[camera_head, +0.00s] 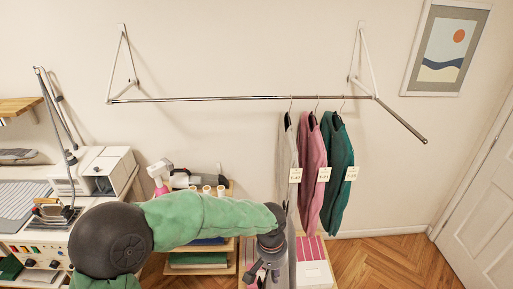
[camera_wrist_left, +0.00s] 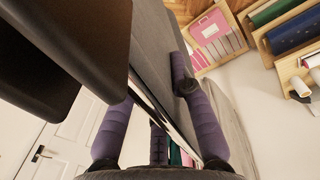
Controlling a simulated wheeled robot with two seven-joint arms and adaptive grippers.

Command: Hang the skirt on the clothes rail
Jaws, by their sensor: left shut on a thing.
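The clothes rail (camera_head: 220,99) is a chrome bar held on the wall by two white brackets. My left gripper (camera_head: 262,268) is low in front of the wall, well below the rail. It is shut on a grey cloth piece, which looks like the skirt (camera_head: 291,245) and shows as a narrow upright strip beside the gripper. In the left wrist view, grey fabric (camera_wrist_left: 160,50) runs between the purple fingers of the gripper (camera_wrist_left: 165,110). The skirt's hanger or hook cannot be made out. My right gripper is not in view.
Grey, pink (camera_head: 312,170) and green (camera_head: 337,175) garments with tags hang towards the rail's right end. The rail's left half is bare. A sewing table (camera_head: 60,215) and a shelf with spools (camera_head: 205,245) stand below. A white door (camera_head: 485,190) is at right.

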